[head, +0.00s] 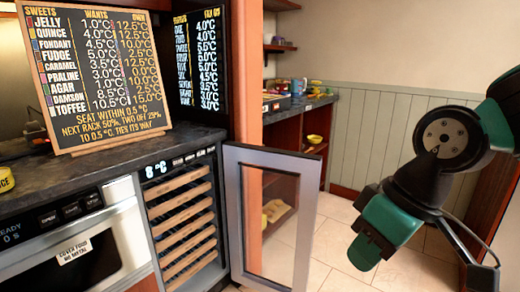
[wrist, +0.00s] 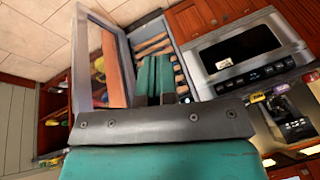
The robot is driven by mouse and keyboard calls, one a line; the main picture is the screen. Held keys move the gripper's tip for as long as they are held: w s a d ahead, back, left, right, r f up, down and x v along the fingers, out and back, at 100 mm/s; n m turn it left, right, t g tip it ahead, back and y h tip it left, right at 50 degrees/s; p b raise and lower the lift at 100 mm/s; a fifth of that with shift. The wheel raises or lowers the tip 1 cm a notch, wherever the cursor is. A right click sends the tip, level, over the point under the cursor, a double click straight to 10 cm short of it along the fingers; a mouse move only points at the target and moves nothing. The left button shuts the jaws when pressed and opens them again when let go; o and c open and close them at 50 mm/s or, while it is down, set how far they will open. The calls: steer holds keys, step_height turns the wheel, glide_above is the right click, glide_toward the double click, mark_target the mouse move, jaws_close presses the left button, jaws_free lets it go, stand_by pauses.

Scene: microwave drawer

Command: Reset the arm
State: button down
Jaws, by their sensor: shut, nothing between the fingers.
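My arm reaches in from the right side of the head view, with its dark joints and teal parts bent downward. My gripper (head: 366,250) hangs over the tiled floor, to the right of the open glass door and apart from it. In the wrist view, my gripper's two teal fingers (wrist: 154,66) lie side by side, shut and empty. They overlap the open cooler behind them in that picture.
The cooler (head: 183,225) has several wooden racks, and its glass door (head: 272,215) stands open. A microwave drawer (head: 85,245) is shut at left. A chalkboard (head: 95,75) stands on the counter. Tiled floor (head: 310,250) is clear right of the door.

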steer(key=s+g, duration=0.1)
steer(key=s, duration=0.7)
step_height(320, 180, up, 15)
steer(key=p, duration=1.5)
steer(key=shift+s+d+f+m, duration=0.2)
steer(key=shift+d+m, duration=0.1)
steer(key=shift+m, duration=0.1)
